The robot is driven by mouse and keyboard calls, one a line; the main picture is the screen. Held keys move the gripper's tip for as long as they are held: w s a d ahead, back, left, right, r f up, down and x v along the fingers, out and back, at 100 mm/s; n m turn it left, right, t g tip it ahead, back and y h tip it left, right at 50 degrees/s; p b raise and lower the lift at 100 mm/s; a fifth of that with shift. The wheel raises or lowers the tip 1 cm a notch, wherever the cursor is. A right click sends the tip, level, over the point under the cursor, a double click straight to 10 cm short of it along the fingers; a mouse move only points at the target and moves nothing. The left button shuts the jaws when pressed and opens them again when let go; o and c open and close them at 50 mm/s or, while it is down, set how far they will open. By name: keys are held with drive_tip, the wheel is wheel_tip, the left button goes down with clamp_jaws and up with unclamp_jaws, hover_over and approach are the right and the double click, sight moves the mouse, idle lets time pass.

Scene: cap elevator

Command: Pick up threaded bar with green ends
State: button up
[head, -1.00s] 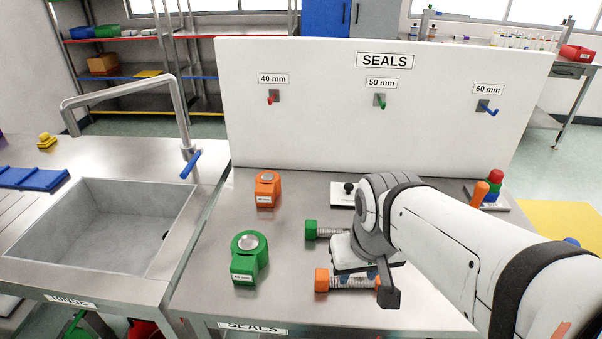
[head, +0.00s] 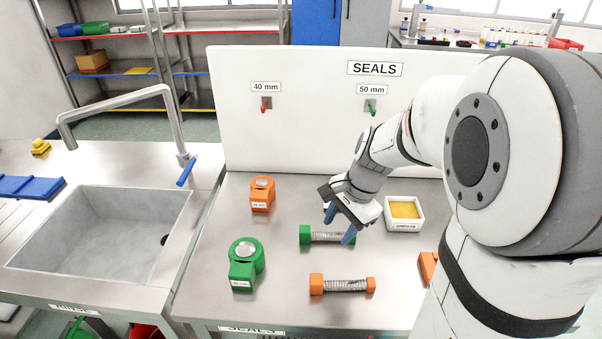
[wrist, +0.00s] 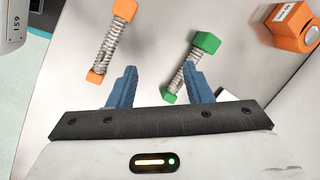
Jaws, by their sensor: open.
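The threaded bar with green ends (head: 330,237) lies on the steel bench, its right end partly hidden by my gripper in the head view. My gripper (head: 341,225) is open and empty, with two blue fingers. In the head view it is over the right part of the bar. I cannot tell the exact height.
The orange-ended bar (head: 343,285) lies nearer the front edge. A green block (head: 245,262) and an orange block (head: 262,193) stand to the left. A white tray with yellow contents (head: 404,212) is to the right. An upright white SEALS panel (head: 300,125) closes the back.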

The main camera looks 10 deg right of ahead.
sight(324, 233)
drive_tip(key=w+f+m, duration=0.1)
drive_tip(key=w+m, duration=0.1)
drive_tip(key=w+d+f+m+y+p, duration=0.1)
drive_tip(key=w+m, duration=0.1)
drive_tip(key=w+d+f+m+p, duration=0.1)
drive_tip(key=w+m, duration=0.1)
drive_tip(key=m, duration=0.1)
drive_tip(key=shift+w+f+y, duration=0.1)
drive_tip(key=shift+w+y, duration=0.2)
drive_tip(key=shift+w, duration=0.05)
drive_tip(key=shift+w+a+f, duration=0.1)
drive_tip(key=shift+w+f, duration=0.05)
drive_tip(key=shift+f, duration=0.15)
drive_tip(key=x, duration=0.5)
drive_tip(key=p+x, duration=0.1)
drive_tip(key=x, duration=0.1)
drive_tip(key=shift+w+f, duration=0.15)
drive_tip(key=shift+w, duration=0.15)
drive_tip(key=shift+c, duration=0.3)
clamp_jaws()
